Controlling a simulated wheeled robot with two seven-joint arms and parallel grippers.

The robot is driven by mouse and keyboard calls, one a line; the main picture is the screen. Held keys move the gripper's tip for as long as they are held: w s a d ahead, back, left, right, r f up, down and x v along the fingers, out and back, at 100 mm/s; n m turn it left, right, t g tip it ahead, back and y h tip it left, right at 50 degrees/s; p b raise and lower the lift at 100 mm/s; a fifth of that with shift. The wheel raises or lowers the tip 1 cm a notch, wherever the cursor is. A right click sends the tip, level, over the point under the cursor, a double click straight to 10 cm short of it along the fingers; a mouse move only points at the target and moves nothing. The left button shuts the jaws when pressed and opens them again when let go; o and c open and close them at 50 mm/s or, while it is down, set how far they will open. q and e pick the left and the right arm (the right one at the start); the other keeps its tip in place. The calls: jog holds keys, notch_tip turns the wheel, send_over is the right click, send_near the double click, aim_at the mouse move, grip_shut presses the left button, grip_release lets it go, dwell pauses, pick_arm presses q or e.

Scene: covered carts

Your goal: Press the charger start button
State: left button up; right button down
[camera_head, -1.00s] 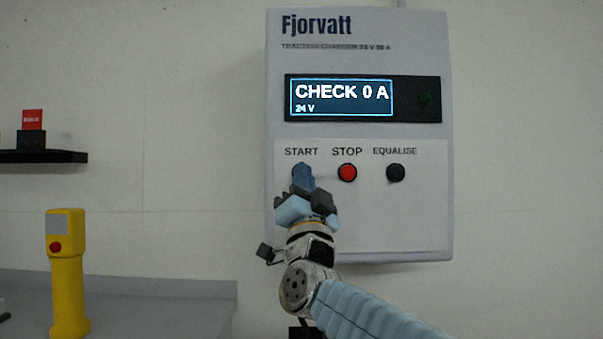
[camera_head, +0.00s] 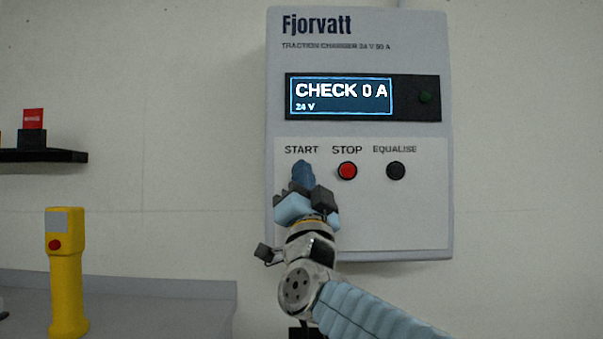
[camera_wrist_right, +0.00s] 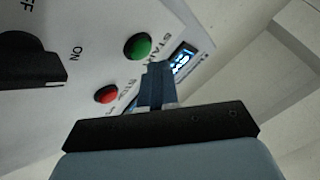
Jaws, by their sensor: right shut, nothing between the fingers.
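The grey Fjorvatt charger (camera_head: 360,220) hangs on the wall. Its display (camera_head: 340,97) reads CHECK 0 A and 24 V. My right gripper (camera_head: 302,172) is shut and empty, its fingertips just below the START label, hiding the start button in the head view. In the right wrist view the green start button (camera_wrist_right: 138,46) shows beside the tips of my right gripper (camera_wrist_right: 158,80). I cannot tell whether the tips touch the panel. The red stop button (camera_head: 347,171) is just right of the fingers; it also shows in the wrist view (camera_wrist_right: 106,94). My left gripper is out of view.
The black EQUALISE button (camera_head: 396,171) is right of stop. A black ON/OFF knob (camera_wrist_right: 30,62) shows at the wrist view's left. A yellow handheld device (camera_head: 66,275) stands by a grey surface (camera_head: 160,300) at lower left. A dark shelf (camera_head: 45,156) is above it.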

jog(key=shift+s+b, duration=1.35)
jog(key=shift+s, duration=1.2)
